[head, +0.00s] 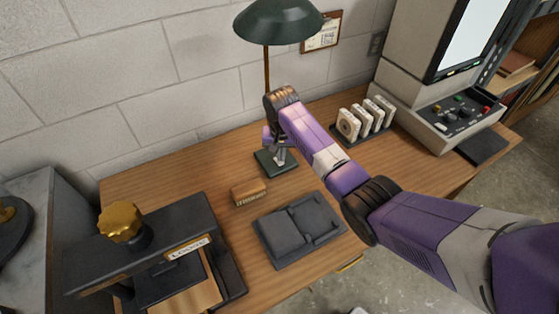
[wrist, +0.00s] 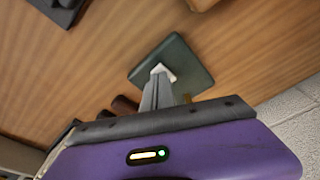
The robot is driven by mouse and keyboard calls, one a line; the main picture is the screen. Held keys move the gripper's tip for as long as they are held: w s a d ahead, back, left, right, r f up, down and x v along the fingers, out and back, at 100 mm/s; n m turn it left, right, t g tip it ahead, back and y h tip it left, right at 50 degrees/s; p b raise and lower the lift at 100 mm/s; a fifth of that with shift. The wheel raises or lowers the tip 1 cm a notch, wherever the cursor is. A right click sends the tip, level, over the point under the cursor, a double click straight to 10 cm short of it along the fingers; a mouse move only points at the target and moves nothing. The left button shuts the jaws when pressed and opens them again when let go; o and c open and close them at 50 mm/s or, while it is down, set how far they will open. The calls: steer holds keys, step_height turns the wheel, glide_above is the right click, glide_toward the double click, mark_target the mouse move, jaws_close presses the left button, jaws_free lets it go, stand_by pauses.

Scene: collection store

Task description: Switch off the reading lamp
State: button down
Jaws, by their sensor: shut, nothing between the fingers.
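The reading lamp has a dark green shade (head: 278,22), a thin brass-coloured stem (head: 266,70) and a square green base (head: 264,164) on the wooden desk near the wall. My gripper (head: 279,158) points down over the base, in front of the stem. In the wrist view the shut, empty fingers (wrist: 163,76) overlap the base (wrist: 190,58), with a pale tip near its middle. I cannot tell whether they touch it. No switch can be made out; the gripper covers part of the base. The bulb is hidden under the shade.
A small wooden block (head: 248,192) and a dark grey tray (head: 298,232) lie in front of the lamp. A rack of pale reels (head: 365,118) and a large reader machine (head: 440,95) stand to the right. A black press with a gold knob (head: 121,222) is at left.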

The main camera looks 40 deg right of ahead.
steer(key=shift+f+b, duration=0.4)
steer(key=shift+f, duration=0.25)
steer(key=shift+r, duration=0.1)
stand_by(0.3)
step_height(320, 180, up, 7)
steer(key=p, duration=0.7)
steer(key=shift+s, duration=0.1)
stand_by(0.6)
